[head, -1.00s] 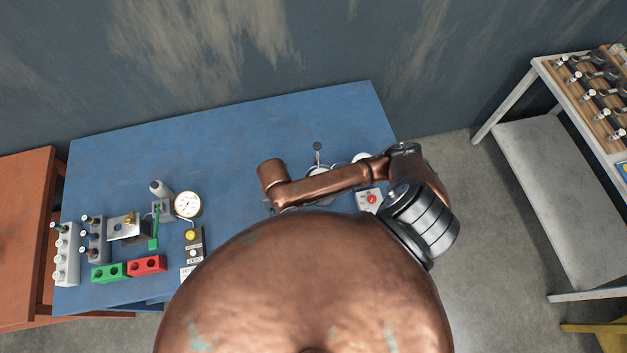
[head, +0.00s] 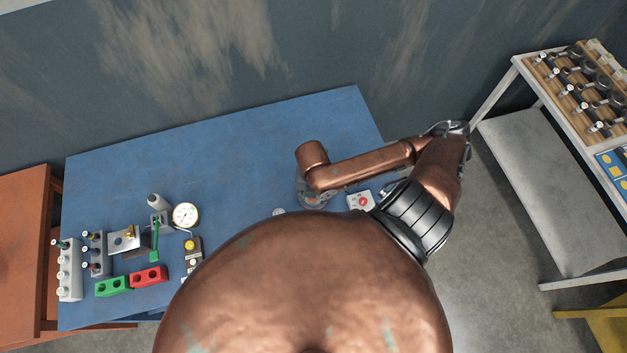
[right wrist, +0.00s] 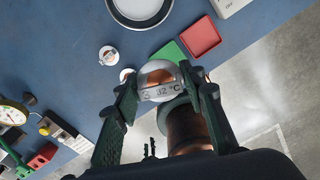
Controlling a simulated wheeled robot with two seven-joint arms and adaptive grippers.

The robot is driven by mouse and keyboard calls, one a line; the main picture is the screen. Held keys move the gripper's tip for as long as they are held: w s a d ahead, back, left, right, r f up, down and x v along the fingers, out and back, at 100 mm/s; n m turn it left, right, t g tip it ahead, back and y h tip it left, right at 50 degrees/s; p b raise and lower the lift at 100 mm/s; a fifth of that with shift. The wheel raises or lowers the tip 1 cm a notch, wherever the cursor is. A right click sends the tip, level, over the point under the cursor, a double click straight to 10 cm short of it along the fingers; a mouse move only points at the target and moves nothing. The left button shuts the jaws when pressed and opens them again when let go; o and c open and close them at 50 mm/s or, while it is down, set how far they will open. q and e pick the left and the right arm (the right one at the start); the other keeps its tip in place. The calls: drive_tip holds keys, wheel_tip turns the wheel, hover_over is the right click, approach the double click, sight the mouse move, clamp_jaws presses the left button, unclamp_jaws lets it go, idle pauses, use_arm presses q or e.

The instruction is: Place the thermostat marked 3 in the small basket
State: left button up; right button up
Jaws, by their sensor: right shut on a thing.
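In the right wrist view a silvery, domed thermostat (right wrist: 158,70) with copper-coloured parts carries a label that reads like "3 82 °C". My right gripper (right wrist: 160,86) is shut on it, one dark green finger on each side. The thermostat appears to be above the blue table. In the head view my right gripper (head: 312,194) is mostly hidden under my wrist, and the thermostat cannot be made out. A round, dark-rimmed vessel (right wrist: 140,10) stands at the top of the wrist view; I cannot tell whether it is the small basket. My left gripper is not in view.
Two small white round parts (right wrist: 108,55) lie near the held thermostat. A green tray (right wrist: 170,54) and a red tray (right wrist: 200,38) sit by the table edge. A pressure gauge (head: 185,215) and blocks crowd the table's left. The blue table's back (head: 230,140) is clear.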

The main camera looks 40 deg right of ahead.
drive_tip(key=w+d+f, duration=0.3)
drive_tip(key=f, duration=0.1)
drive_tip(key=w+d+f+b, duration=0.1)
drive_tip(key=w+d+f, duration=0.3)
drive_tip(key=shift+w, duration=0.3)
drive_tip(key=shift+w+d+f, duration=0.15)
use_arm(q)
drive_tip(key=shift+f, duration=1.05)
use_arm(e)
drive_tip(key=shift+w+d+f, duration=0.1)
drive_tip(key=shift+f, duration=0.85)
drive_tip(key=shift+w+d+f, duration=0.1)
drive_tip(key=shift+f, duration=0.8)
drive_tip(key=shift+f, duration=0.1)
drive_tip(key=o, duration=1.2)
